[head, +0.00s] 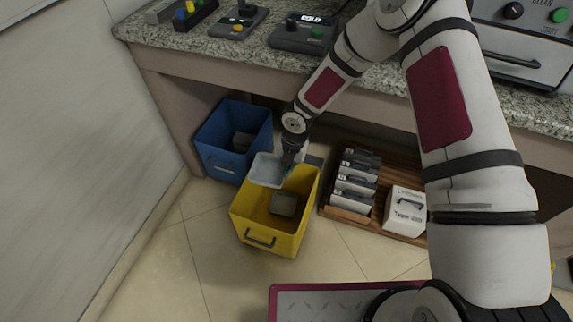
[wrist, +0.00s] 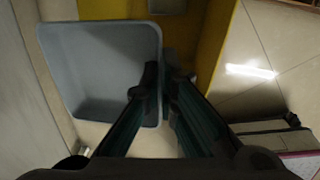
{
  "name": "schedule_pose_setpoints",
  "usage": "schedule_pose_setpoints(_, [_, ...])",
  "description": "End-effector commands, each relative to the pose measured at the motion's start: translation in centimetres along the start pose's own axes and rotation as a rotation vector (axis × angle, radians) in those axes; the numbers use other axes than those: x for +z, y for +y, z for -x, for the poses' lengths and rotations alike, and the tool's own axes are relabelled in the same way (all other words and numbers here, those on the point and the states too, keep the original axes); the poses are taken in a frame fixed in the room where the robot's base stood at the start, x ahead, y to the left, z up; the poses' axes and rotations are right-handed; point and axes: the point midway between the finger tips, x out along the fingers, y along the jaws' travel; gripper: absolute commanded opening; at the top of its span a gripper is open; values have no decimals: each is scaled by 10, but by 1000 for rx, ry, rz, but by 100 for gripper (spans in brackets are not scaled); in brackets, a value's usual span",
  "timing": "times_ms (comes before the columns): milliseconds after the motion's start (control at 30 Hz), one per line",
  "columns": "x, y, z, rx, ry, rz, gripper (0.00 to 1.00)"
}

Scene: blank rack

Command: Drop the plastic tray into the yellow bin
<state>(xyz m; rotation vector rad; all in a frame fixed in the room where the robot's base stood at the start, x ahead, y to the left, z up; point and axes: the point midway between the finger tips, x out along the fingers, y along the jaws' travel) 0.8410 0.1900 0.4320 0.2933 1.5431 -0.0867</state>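The plastic tray (head: 267,171) is shallow, pale grey-blue and has rounded corners. In the head view it is over the back-left rim of the yellow bin (head: 240,212). My gripper (head: 289,160) is shut on the tray's edge. In the wrist view the tray (wrist: 95,65) hangs to the left of my gripper (wrist: 162,75), with one finger on each side of its rim. The yellow bin (wrist: 217,45) shows behind it at the top. Floor shows below the tray, so it is only partly over the bin. A grey block (head: 283,204) lies inside the bin.
A blue bin (head: 212,156) stands close behind and left of the yellow bin, with a dark block inside. A wooden rack (head: 330,212) with several boxed items and a white box (head: 405,208) are at the right. The granite counter (head: 160,40) overhangs behind.

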Motion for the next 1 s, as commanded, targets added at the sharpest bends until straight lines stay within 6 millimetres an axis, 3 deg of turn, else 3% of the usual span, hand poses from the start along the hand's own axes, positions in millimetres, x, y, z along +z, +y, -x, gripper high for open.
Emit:
schedule_pose_setpoints(400, [0, -6, -46, -1, 0, -1, 0])
schedule_pose_setpoints(800, [0, -7, -53, 0, 0, -1, 0])
schedule_pose_setpoints(933, [0, -7, -53, 0, 0, -1, 28])
schedule_pose_setpoints(1000, [0, -7, -53, 0, 0, -1, 28])
